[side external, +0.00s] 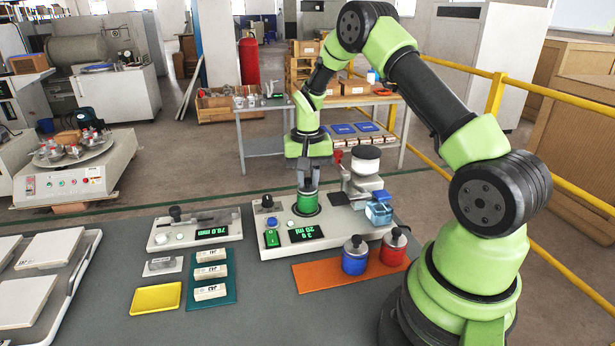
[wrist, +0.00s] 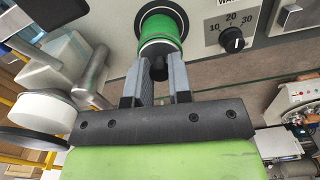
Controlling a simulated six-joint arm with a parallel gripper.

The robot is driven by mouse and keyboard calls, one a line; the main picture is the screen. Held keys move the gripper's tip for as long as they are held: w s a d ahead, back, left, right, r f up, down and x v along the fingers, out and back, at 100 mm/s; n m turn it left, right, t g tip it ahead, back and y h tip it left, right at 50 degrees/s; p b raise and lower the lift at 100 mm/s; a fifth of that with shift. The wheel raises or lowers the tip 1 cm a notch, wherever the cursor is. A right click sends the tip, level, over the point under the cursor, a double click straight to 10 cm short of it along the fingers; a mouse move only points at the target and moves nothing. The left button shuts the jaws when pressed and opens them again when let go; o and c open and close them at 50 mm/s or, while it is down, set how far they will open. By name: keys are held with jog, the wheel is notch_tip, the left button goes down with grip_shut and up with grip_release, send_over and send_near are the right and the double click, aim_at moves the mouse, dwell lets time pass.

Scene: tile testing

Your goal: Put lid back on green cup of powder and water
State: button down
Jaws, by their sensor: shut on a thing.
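The green cup (side external: 308,203) stands upright in the round dark socket of the white dosing machine, behind its green display. In the wrist view the green cup (wrist: 168,22) is at top centre. My gripper (side external: 306,178) points down right above the cup. In the wrist view my gripper (wrist: 157,78) is shut on the dark knob of the lid (wrist: 158,66). The lid is in line with the cup's mouth, at or very near its rim. Whether it is fully seated I cannot tell. The powder and water inside are hidden.
A blue cup (side external: 355,261) and a red cup (side external: 393,253), both lidded, stand on an orange mat (side external: 318,278). A dispenser column (side external: 364,170) rises close right of the green cup. A small scale (side external: 190,234), tile samples (side external: 210,272) and a yellow tray (side external: 156,299) lie left.

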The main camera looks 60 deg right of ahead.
jog(key=shift+c, duration=2.4)
grip_release()
jog(key=shift+r, duration=3.5)
grip_shut()
